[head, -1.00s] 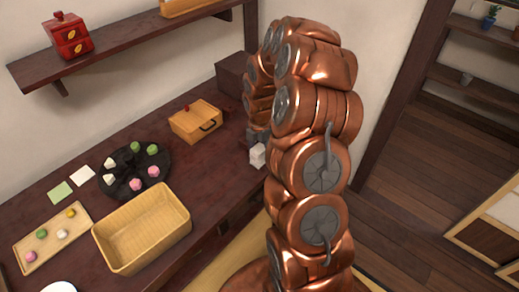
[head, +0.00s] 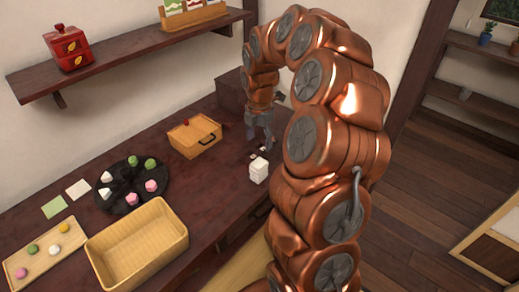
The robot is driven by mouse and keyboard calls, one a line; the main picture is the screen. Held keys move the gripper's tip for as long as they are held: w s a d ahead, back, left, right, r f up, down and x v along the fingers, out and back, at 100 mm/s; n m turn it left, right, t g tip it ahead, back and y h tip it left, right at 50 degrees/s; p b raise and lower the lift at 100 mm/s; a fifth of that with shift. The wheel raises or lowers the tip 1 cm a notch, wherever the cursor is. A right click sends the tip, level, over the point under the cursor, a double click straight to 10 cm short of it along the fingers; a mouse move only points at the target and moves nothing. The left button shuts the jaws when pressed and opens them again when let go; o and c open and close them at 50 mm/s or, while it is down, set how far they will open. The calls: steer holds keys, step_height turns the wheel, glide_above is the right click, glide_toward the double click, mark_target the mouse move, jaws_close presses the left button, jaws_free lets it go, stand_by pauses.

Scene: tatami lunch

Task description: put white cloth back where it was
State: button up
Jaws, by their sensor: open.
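A flat white square (head: 78,189) that looks like a folded cloth lies on the dark table (head: 112,235) at the left, beside a similar green square (head: 54,207). My gripper (head: 262,143) is open over the table's far right part, right of the wooden box with a handle (head: 195,137). A small white block-like thing (head: 259,171) stands on the table just below my gripper in the picture, apart from it. I cannot tell whether it is cloth. Small pale bits show near the fingertips, too small to make out.
A black round plate (head: 126,172) holds several sweets. A wooden tray (head: 20,279) with sweets and an empty woven basket (head: 178,238) stand nearer. A wall shelf (head: 130,58) with a red box (head: 67,47) hangs above the table. A dark box (head: 232,88) stands behind my gripper.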

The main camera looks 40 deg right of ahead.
steer(key=s+a+r+m, duration=0.4)
steer(key=s+a, duration=0.2)
steer(key=a, duration=0.1)
steer(key=s+a+r+m, duration=0.3)
steer(key=s+a+m, duration=0.15)
steer(key=a, duration=0.35)
steer(key=s+a+m+g, duration=0.1)
steer(key=s+a+m, duration=0.2)
steer(key=s+m, duration=0.3)
steer(key=s+a+m, duration=0.3)
steer(key=s+m, duration=0.3)
steer(key=s, duration=0.8)
steer(key=shift+f+g, duration=0.4)
steer(key=shift+a, duration=0.1)
step_height(320, 180, up, 3)
steer(key=p, duration=0.3)
steer(key=shift+r, duration=0.1)
